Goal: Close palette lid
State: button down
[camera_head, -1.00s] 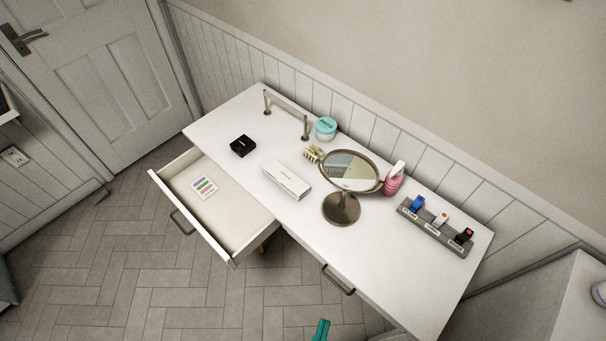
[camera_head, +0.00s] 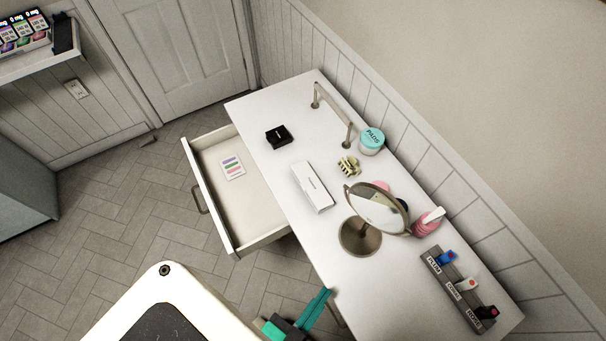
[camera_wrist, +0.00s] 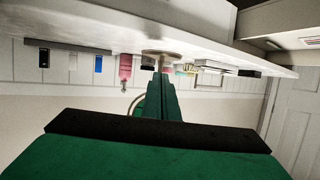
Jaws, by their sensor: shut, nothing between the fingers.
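Two cases lie on the white table, and I cannot tell for certain which is the palette. One is a long white case (camera_head: 312,187) near the table's middle; the other is a small black case (camera_head: 278,137) towards the far left. No raised lid can be made out on either. My gripper (camera_head: 322,293), with teal fingers, is at the table's front edge, in front of the mirror and apart from both cases. It is shut and empty. The wrist view is upside down and shows the shut fingers (camera_wrist: 159,88) pointing towards the tabletop items.
A round mirror (camera_head: 376,209) on a stand is right of the white case. A drawer (camera_head: 238,232) stands open at the front left. A hair clip (camera_head: 348,166), teal-lidded jar (camera_head: 371,140), pink bottle (camera_head: 428,223) and holder (camera_head: 450,283) line the back. A metal handle (camera_head: 332,108) stands behind.

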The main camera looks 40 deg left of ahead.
jog(key=w+a+f+m+g, duration=0.1)
jog(key=w+a+f+g, duration=0.15)
jog(key=a, duration=0.85)
jog(key=w+a+f+m+g, duration=0.1)
jog(key=w+a+f+g, duration=0.15)
jog(key=a, duration=0.85)
jog(key=w+a+r+g, duration=0.2)
jog(key=w+a+r, duration=0.3)
jog(key=w+r, duration=0.2)
jog(key=w+d+r+m+g+h, duration=0.25)
jog(key=w+r, duration=0.35)
jog(key=r, duration=0.5)
send_over(307, 185)
jog(key=s, duration=0.2)
jog(key=shift+t, duration=0.35)
jog(key=f, duration=0.8)
jog(key=shift+w+a+f, duration=0.25)
jog(key=shift+a+f, duration=0.05)
jog(key=shift+f, duration=0.1)
jog(key=shift+s+a+f, duration=0.1)
jog(key=shift+s+f, duration=0.05)
jog(key=shift+f, duration=0.45)
jog(key=shift+s+a+f, duration=0.1)
jog(key=shift+s+f, duration=0.05)
jog(key=shift+f, duration=0.4)
jog(key=shift+s+f, duration=0.15)
jog(key=shift+f, duration=0.6)
